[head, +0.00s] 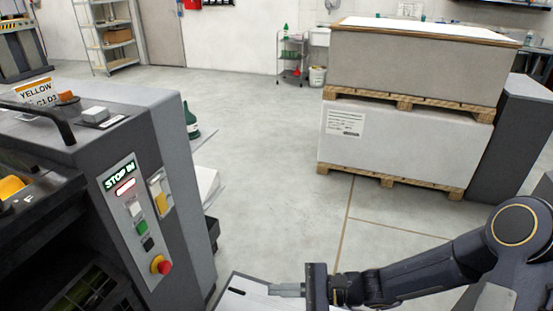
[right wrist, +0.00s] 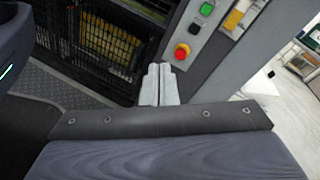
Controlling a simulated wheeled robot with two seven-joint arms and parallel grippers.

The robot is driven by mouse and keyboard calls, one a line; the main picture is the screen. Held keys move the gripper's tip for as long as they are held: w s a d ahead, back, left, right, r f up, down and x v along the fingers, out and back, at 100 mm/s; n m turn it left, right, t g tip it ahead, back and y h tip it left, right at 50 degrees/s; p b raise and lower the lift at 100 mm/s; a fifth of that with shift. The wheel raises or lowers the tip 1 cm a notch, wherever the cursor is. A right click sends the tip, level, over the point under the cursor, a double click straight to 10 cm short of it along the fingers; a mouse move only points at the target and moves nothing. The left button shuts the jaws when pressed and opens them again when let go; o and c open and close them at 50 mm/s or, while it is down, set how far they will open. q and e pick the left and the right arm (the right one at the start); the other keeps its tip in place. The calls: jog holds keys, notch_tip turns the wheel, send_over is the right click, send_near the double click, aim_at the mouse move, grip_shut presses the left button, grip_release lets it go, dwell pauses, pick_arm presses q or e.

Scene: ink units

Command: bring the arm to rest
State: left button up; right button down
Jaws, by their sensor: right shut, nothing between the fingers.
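My right arm comes in from the right in the head view. Its gripper (head: 287,290) points left, low in the picture, in front of the grey press unit. The two fingers are together with nothing between them. In the right wrist view the shut fingers (right wrist: 160,85) point toward the press's lower front, just below the red emergency button (right wrist: 182,51). They look apart from the press, though the exact gap is hard to tell. My left gripper is not in view.
The press (head: 180,150) with its control panel (head: 137,222) fills the left. A green bottle (head: 191,122) stands behind it. Stacked pallets with a wrapped load (head: 400,145) stand at the back right. A small shelf cart (head: 291,58) is at the far wall. The floor (head: 270,170) between is clear.

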jog(key=s+d+r+n+t+h+p, duration=0.1)
jog(key=s+d+r+n+h+p, duration=0.3)
jog(key=r, duration=0.5)
jog(key=s+d+r+n+t+h+p, duration=0.2)
jog(key=s+d+r+n+h+p, duration=0.2)
jog(key=s+d+r+p, duration=0.2)
jog(key=s+d+r+n+t+h+p, duration=0.1)
jog(key=s+d+r+n+h+p, duration=0.3)
jog(key=r, duration=1)
jog(key=s+d+p, duration=0.2)
jog(key=d+p, duration=0.2)
jog(key=d, duration=0.1)
jog(key=shift+d+r+p, duration=0.15)
jog(key=shift+d+p, duration=0.1)
jog(key=shift+p, duration=0.15)
jog(key=shift+w+a, duration=0.1)
jog(key=shift+w, duration=0.05)
